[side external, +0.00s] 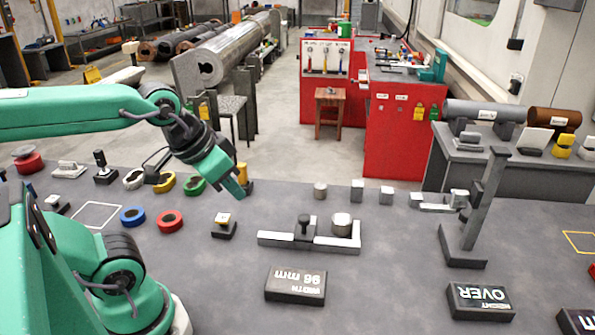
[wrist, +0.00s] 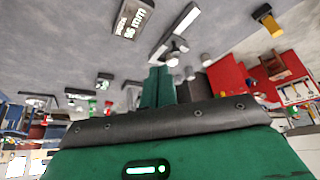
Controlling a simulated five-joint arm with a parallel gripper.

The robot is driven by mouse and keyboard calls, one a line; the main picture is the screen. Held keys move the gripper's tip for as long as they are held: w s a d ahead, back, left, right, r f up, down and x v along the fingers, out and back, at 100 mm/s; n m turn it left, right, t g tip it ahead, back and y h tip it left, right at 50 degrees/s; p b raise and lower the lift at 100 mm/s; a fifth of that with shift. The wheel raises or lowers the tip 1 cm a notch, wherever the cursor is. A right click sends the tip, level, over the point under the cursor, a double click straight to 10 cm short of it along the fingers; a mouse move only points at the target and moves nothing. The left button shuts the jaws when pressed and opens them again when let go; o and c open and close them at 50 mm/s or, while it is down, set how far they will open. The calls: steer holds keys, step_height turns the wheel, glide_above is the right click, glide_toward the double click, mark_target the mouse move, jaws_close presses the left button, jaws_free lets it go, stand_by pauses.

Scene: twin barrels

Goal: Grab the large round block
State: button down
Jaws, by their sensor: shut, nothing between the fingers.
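The large round block (side external: 342,224) is a silver upright cylinder in the side view. It stands against the right part of a grey measuring fixture (side external: 275,238). A smaller round block (side external: 320,190) stands behind it. My gripper (side external: 240,191) is up and to the left of the large block, above the table's back edge, pointing down and to the right. Its green fingers, also in the wrist view (wrist: 158,72), are together and hold nothing. The wrist view is tilted; the fixture (wrist: 183,20) shows there beyond the fingertips, with the round block small and unclear.
A black sign reading 96 mm (side external: 296,285) lies in front of the fixture. Small silver blocks (side external: 386,195) stand behind it. A tall gauge stand (side external: 465,240) is at the right. Coloured rings (side external: 170,221) and a black-based piece (side external: 223,226) lie left. Bare table separates these groups.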

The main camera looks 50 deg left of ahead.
steer(key=c, duration=1)
jaws_free()
